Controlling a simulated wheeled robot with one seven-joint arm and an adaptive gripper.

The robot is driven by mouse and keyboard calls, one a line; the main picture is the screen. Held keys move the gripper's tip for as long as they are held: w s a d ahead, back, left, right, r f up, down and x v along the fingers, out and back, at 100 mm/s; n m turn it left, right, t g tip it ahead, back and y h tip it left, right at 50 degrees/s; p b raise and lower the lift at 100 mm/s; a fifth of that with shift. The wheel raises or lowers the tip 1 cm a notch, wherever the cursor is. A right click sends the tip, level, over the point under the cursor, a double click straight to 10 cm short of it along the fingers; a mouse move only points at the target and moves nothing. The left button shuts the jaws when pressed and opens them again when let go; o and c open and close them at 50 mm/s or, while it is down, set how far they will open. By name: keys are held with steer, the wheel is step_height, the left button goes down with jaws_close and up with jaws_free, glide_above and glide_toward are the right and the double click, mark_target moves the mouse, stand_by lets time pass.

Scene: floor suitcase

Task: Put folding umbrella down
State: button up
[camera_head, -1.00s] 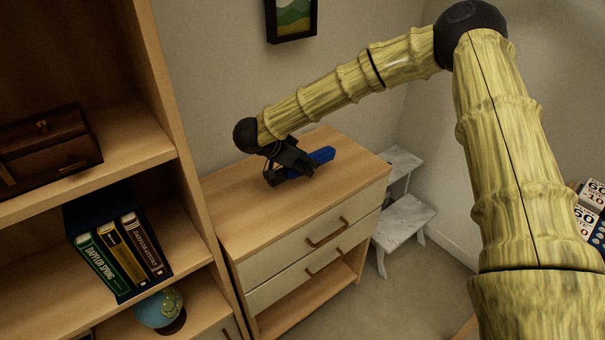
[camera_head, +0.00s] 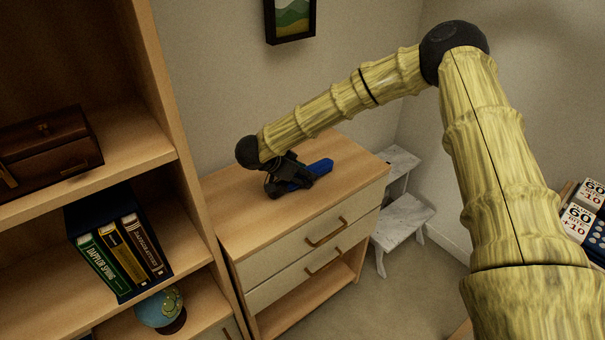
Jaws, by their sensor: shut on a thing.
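The folding umbrella (camera_head: 318,168) is blue and lies roughly level, at or just above the wooden top of the dresser (camera_head: 235,205). My gripper (camera_head: 287,178) is black and shut on the umbrella near its left end. The gripper hides that end, and the right end sticks out. I cannot tell for sure whether the umbrella touches the dresser top.
A tall wooden shelf (camera_head: 165,90) stands close on the left, with books (camera_head: 125,255), a globe (camera_head: 160,308) and a brown box (camera_head: 50,150). A framed picture (camera_head: 290,18) hangs behind. A marble-look step stool (camera_head: 403,218) stands right of the dresser. The dresser top around the gripper is clear.

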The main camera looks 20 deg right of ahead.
mark_target(279, 184)
steer(key=shift+f, duration=0.1)
steer(key=o, duration=1.2)
steer(key=shift+f, duration=0.2)
steer(key=shift+s, duration=0.1)
steer(key=shift+r, duration=0.2)
steer(key=b+v, duration=0.1)
steer(key=v, duration=1.1)
steer(key=shift+r+b, duration=0.25)
steer(key=shift+b, duration=0.15)
